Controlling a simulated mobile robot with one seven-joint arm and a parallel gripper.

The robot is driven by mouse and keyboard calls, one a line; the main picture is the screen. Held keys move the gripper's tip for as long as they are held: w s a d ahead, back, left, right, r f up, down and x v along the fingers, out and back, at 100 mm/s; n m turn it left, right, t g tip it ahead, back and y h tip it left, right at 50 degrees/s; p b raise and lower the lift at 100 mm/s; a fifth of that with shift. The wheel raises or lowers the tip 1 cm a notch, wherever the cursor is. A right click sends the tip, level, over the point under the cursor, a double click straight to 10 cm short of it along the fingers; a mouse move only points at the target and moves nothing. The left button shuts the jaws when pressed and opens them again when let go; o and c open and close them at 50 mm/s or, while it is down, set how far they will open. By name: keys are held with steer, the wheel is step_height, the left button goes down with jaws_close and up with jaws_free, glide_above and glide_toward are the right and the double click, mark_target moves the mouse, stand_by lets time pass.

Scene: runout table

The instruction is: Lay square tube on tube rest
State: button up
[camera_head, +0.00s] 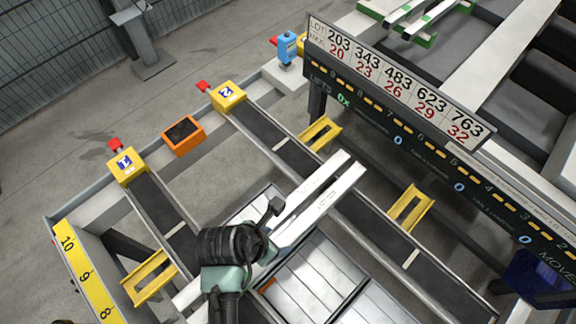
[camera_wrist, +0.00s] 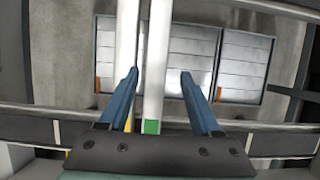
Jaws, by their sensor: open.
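Two long white square tubes lie side by side across the two dark rails in the head view, an upper one (camera_head: 316,183) and a lower one (camera_head: 334,194). My gripper (camera_head: 268,230) is open over their near part, with my arm hiding some of them. In the wrist view my open gripper (camera_wrist: 158,74) has blue fingers on either side of a white tube with a green end (camera_wrist: 152,127). That tube runs nearer the left finger; the other tube (camera_wrist: 127,45) passes behind the left finger. The frames do not show clearly which fixture is the tube rest.
Yellow brackets (camera_head: 410,208) stand beside the rails. Numbered yellow blocks (camera_head: 228,96) cap the rail ends. A sign board (camera_head: 400,90) overhangs at the upper right. Pale slatted panels (camera_head: 318,270) lie below the tubes. A green-ended rack (camera_head: 405,25) is at the top.

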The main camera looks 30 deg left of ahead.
mark_target(286, 237)
steer(key=x, duration=0.5)
steer(key=shift+w+f, duration=0.25)
steer(key=shift+f, duration=0.1)
steer(key=shift+x, duration=2.6)
steer(key=shift+s+a+f, duration=0.1)
steer(key=shift+a, duration=0.15)
jaws_close()
